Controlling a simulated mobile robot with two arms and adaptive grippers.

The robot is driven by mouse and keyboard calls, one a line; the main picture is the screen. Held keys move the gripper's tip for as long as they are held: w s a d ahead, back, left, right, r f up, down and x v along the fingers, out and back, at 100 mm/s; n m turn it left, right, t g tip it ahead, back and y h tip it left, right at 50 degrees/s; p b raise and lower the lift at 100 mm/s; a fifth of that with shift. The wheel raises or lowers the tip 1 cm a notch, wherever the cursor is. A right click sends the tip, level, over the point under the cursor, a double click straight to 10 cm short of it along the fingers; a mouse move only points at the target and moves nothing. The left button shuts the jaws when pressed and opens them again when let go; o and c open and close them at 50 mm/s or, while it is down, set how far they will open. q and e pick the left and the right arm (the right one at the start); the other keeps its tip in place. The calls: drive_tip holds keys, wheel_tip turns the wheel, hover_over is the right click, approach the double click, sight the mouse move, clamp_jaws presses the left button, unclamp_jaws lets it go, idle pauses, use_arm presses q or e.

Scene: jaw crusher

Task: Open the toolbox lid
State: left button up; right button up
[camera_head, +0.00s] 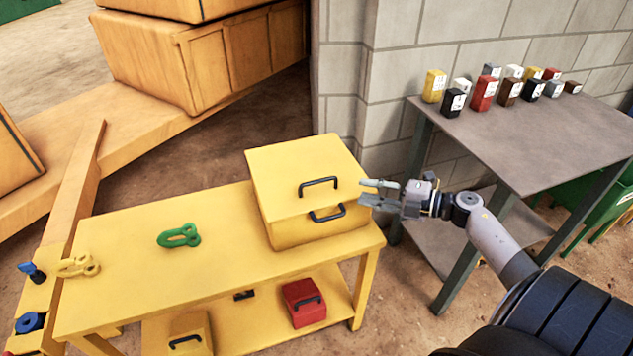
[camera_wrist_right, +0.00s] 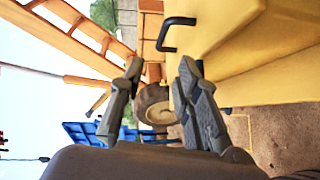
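The yellow toolbox (camera_head: 290,228) stands on the right end of the yellow workbench. Its lid (camera_head: 290,165) looks closed and carries a black handle (camera_head: 320,186). A second black handle (camera_head: 328,214) is on the front face. My right gripper (camera_head: 361,191) is open and empty, just right of the handles and apart from them. In the right wrist view, the open fingers of the right gripper (camera_wrist_right: 161,72) point toward a black handle (camera_wrist_right: 176,33) on the toolbox (camera_wrist_right: 220,28), beyond the fingertips. My left gripper is not in view.
The yellow workbench (camera_head: 150,265) holds a green shackle (camera_head: 178,236) and a yellow shackle (camera_head: 78,266). A red box (camera_head: 304,302) is on its lower shelf. A grey table (camera_head: 530,140) with several small boxes stands at right. A block wall (camera_head: 400,60) rises behind the toolbox.

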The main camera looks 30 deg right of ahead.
sight(318, 180)
drive_tip(key=b+x, duration=0.3)
drive_tip(key=x, duration=1.1)
drive_tip(key=shift+w+d+f, duration=0.1)
drive_tip(key=shift+f, duration=0.05)
drive_tip(key=shift+c, duration=0.6)
clamp_jaws()
